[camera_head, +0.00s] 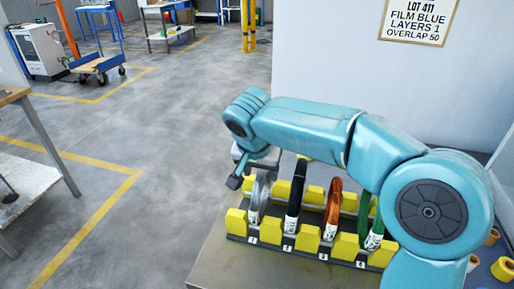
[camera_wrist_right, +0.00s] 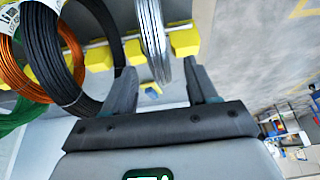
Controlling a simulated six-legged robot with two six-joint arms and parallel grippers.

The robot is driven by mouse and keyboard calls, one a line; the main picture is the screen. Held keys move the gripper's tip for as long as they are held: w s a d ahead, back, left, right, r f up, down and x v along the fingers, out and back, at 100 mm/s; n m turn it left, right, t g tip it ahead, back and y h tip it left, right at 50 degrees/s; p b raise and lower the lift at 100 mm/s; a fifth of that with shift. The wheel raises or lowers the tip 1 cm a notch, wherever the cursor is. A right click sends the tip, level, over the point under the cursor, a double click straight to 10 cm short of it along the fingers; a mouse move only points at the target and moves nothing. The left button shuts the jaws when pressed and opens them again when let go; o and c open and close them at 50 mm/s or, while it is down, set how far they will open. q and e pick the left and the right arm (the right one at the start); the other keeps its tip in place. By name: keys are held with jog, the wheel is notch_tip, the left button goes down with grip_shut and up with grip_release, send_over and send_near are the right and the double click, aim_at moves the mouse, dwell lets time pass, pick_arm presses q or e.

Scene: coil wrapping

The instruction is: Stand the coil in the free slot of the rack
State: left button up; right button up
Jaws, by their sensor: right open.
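A silver coil (camera_head: 257,200) stands upright in the leftmost slot, marked 1, of the rack (camera_head: 271,230). The rack has yellow blocks on a dark base. My right gripper (camera_head: 246,177) is at the top of the silver coil, partly hidden by its own wrist. My left gripper is not in view.
A black coil (camera_head: 296,198), an orange coil (camera_head: 333,208) and a green coil (camera_head: 375,229) stand in the other slots, to the right. My right arm passes above them. Yellow rolls (camera_head: 502,269) lie at the right edge. A wall sign (camera_head: 418,21) reads LOT 411, FILM BLUE.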

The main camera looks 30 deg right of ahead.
pick_arm(q)
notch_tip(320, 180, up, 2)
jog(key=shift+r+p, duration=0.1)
jog(key=shift+p, duration=0.8)
pick_arm(e)
jog(key=v, duration=1.2)
jog(key=shift+d, duration=0.1)
